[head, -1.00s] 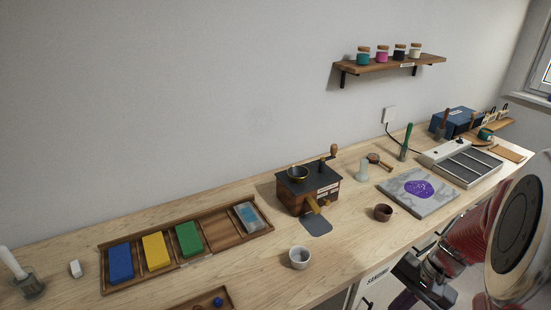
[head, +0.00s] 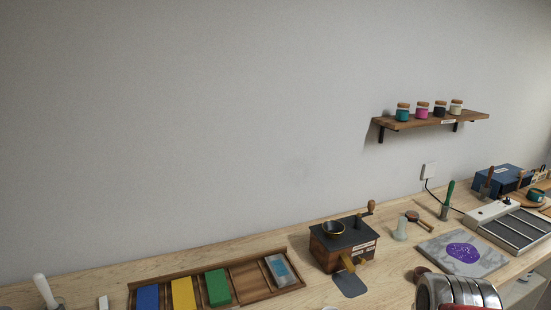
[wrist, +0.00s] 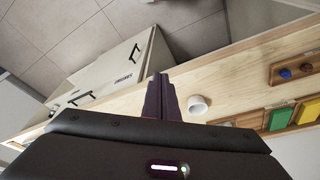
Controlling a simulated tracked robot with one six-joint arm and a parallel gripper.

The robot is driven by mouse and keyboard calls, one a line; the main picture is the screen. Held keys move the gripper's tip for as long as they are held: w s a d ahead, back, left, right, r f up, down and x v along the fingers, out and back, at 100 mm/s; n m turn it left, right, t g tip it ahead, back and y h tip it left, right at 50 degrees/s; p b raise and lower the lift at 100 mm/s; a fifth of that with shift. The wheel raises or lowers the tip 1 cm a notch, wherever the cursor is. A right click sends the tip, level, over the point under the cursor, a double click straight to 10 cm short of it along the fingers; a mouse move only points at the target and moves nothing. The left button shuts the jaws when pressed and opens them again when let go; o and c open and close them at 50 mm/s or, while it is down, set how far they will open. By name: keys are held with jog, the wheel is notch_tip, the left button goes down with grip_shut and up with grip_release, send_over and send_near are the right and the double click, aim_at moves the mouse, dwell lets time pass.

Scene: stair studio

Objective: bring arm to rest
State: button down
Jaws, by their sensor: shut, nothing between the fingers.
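My gripper (wrist: 160,97) shows in the wrist view as two dark fingers pressed together, with nothing between them. It is over the front edge of the wooden workbench (wrist: 236,62), beside a small white cup (wrist: 198,104). It cannot be made out in the head view, where a silver and red part of my arm (head: 458,292) shows at the bottom right, in front of the bench.
A wooden tray (head: 250,303) holds blue, yellow and green blocks. A mill (head: 342,243), a marbled slab with a purple patch (head: 463,252) and a slotted box (head: 512,222) stand along the bench. A shelf (head: 430,121) bears several jars. Cabinets (wrist: 110,75) are below.

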jog(key=a+r+n+t, duration=0.2)
jog(key=a+r+n, duration=0.1)
jog(key=a+r, duration=0.2)
jog(key=shift+s+a+r+y, duration=0.3)
jog(key=shift+a+y, duration=0.1)
jog(key=shift+a, duration=0.7)
